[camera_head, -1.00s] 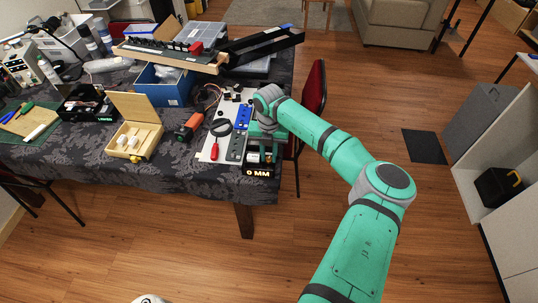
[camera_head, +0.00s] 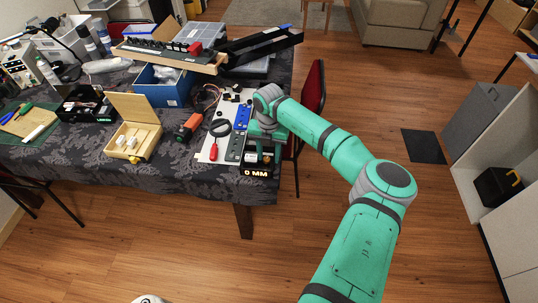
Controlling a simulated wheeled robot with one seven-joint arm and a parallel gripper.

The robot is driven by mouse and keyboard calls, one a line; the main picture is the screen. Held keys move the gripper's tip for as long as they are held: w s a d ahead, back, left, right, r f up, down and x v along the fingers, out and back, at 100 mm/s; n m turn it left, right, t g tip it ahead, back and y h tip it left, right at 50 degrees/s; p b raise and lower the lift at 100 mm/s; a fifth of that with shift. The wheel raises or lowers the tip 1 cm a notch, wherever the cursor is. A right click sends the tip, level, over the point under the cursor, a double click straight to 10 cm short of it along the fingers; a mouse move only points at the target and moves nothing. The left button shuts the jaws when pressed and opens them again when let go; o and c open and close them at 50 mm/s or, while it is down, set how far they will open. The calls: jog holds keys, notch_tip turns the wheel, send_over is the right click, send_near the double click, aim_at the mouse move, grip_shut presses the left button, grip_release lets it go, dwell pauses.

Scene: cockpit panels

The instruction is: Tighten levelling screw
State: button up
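A small dark device (camera_head: 257,170) with a lit "0 MM" readout sits at the front right corner of the table. My gripper (camera_head: 266,150) points down just above it, at the end of my green arm. The fingers are too small and partly hidden, so I cannot tell whether they are open or touch the device. The levelling screw cannot be made out; it may be hidden at my gripper.
Left of the device, a white sheet (camera_head: 205,156) carries a blue bar (camera_head: 242,118), a grey plate (camera_head: 235,148), a black ring and a red screwdriver (camera_head: 213,152). An orange tool (camera_head: 187,127) and an open wooden box (camera_head: 133,140) lie further left. The table's front edge is close.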

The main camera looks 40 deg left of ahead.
aim_at(268, 159)
jog(key=shift+s+a, duration=0.1)
jog(key=shift+s, duration=0.15)
dwell(0.4)
jog(key=shift+w+r, duration=0.1)
jog(key=shift+r, duration=0.25)
notch_tip(268, 159, up, 10)
dwell(0.6)
